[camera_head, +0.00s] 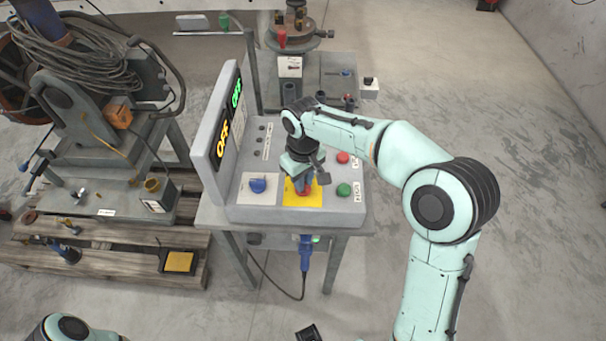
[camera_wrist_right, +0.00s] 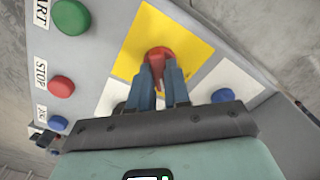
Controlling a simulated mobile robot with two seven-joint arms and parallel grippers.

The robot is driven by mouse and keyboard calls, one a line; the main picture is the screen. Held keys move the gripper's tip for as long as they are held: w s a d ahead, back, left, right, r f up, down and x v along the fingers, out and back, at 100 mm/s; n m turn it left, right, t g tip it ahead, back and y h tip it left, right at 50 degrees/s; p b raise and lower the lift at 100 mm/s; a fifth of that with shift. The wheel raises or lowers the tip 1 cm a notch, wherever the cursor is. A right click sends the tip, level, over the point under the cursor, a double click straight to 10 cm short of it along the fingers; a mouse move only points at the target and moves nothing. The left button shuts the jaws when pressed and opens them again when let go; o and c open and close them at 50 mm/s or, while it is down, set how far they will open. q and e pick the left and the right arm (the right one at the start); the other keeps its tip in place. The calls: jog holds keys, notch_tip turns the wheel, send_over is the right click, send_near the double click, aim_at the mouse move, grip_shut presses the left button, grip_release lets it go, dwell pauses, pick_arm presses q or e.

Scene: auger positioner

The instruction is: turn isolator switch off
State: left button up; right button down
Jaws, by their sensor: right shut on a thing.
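The isolator switch is a red rotary knob (camera_head: 307,191) on a yellow plate (camera_head: 314,200), set in the sloped top of a grey control box (camera_head: 240,213). My right gripper (camera_head: 302,184) reaches down over the knob. In the right wrist view, the blue-grey fingers of my right gripper (camera_wrist_right: 161,76) are shut on the red knob (camera_wrist_right: 159,54), with its grip between them. The fingers hide part of the knob. A tall panel on the box shows orange OFF letters (camera_head: 223,139) and green letters (camera_head: 237,93).
A blue knob (camera_head: 258,186) sits left of the yellow plate. A green button (camera_head: 344,190) and a red button (camera_head: 343,158) sit to its right. A blue plug with a cable (camera_head: 305,252) hangs below.

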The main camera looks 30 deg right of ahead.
jog(key=n+p, duration=0.2)
jog(key=n, duration=0.2)
jog(key=shift+r+n, duration=0.15)
jog(key=shift+n, duration=0.15)
pick_arm(q)
jog(key=r, duration=0.1)
jog(key=w+r+p, duration=0.1)
jog(key=r, duration=0.1)
jog(key=w+r, duration=0.1)
jog(key=shift+r, duration=0.2)
pick_arm(e)
jog(key=n, duration=0.4)
jog(key=shift+n, duration=0.4)
pick_arm(q)
jog(key=shift+p, duration=0.3)
pick_arm(e)
jog(key=shift+n, duration=0.3)
jog(key=c, duration=1.1)
grip_release()
pick_arm(q)
jog(key=shift+w+r+p, duration=0.45)
jog(key=shift+r, duration=0.15)
jog(key=shift+w+r+p, duration=0.4)
jog(key=shift+r+p, duration=0.05)
jog(key=shift+r, duration=0.15)
pick_arm(e)
notch_tip(320, 180, up, 13)
jog(key=shift+r, duration=0.1)
